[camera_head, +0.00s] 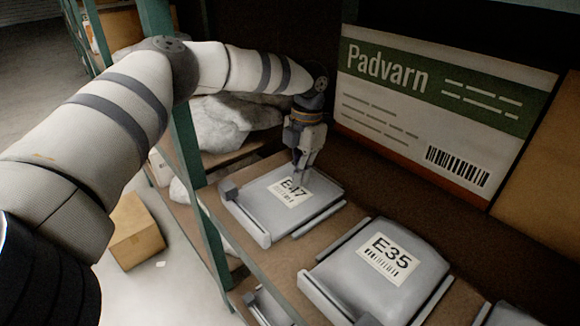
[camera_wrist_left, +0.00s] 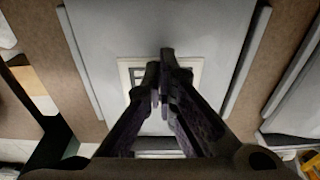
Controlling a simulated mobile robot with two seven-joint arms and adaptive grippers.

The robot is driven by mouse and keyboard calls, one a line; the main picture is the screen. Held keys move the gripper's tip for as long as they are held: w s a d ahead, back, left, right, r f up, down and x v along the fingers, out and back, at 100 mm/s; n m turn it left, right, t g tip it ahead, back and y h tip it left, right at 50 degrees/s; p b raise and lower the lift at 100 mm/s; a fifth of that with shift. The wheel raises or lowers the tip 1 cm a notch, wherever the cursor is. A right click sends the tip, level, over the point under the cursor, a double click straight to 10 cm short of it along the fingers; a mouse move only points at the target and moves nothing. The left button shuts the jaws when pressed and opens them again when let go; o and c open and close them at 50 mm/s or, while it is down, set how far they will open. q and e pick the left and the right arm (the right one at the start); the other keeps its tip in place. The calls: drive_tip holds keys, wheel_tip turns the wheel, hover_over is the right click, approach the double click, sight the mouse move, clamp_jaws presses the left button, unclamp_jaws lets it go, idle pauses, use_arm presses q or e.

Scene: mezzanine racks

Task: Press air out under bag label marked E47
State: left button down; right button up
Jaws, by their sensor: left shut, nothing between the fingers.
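The grey bag with the label E47 (camera_head: 292,190) lies flat between low rails on the brown shelf. My left gripper (camera_head: 299,177) points down over the label, its fingers shut and empty, covering part of the label text. In the left wrist view the shut fingertips (camera_wrist_left: 163,62) lie in front of the white label (camera_wrist_left: 126,74) on the grey bag (camera_wrist_left: 100,35). I cannot tell for sure whether the tips touch the bag. My right gripper does not show.
A fuller grey bag labelled E35 (camera_head: 390,257) sits to the right on the same shelf. A large Padvarn box (camera_head: 425,110) stands behind. A green rack post (camera_head: 188,150) rises at the left. A cardboard box (camera_head: 136,232) sits on the floor.

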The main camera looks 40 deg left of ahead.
use_arm(q)
wheel_tip(320, 180, up, 12)
drive_tip(key=w, duration=0.1)
idle(0.4)
idle(0.4)
